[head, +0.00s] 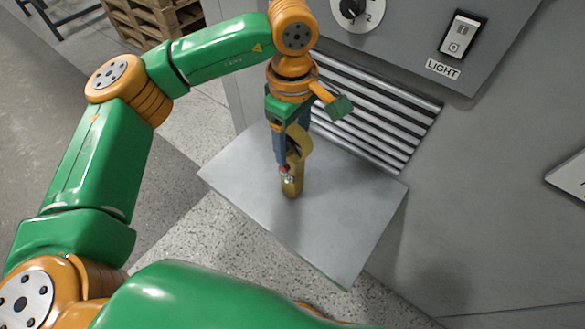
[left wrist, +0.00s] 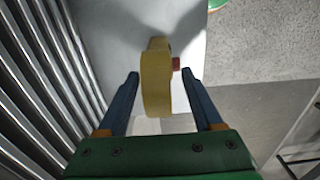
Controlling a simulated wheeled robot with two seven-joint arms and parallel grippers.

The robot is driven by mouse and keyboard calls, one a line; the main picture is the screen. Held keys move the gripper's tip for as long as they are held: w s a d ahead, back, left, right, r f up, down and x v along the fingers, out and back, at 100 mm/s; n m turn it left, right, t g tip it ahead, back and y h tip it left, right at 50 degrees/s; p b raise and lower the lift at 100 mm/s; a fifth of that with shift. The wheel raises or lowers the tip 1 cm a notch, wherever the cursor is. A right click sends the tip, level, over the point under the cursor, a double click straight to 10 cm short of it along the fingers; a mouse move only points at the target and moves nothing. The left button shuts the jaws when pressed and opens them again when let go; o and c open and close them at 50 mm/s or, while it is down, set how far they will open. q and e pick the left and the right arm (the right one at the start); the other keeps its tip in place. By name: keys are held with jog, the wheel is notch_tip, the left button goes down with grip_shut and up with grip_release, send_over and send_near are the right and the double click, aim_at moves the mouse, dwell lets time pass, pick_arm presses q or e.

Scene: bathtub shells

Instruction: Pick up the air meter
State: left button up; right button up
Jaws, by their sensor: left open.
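The air meter (head: 293,179) is a yellow tool with a small red part low on its side. It stands on a grey metal shelf (head: 236,172). In the left wrist view the yellow air meter (left wrist: 156,85) lies between the two blue fingers, with a visible gap on each side. My left gripper (head: 285,150) points down over the shelf and is open around the upper part of the air meter. In the head view the gripper hides part of the tool. My right gripper is not in view.
A grey machine panel with vent slats (head: 375,110) rises right behind the shelf. A light switch (head: 459,36) and a dial (head: 352,10) sit above. The shelf is otherwise bare. A wooden pallet stack (head: 150,18) stands at the back left.

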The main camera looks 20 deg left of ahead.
pick_arm(q)
jog(key=shift+w+f, duration=0.25)
jog(key=shift+f, duration=0.3)
jog(key=shift+s, duration=0.2)
jog(key=c, duration=0.6)
grip_shut()
jog(key=shift+w+r, duration=0.1)
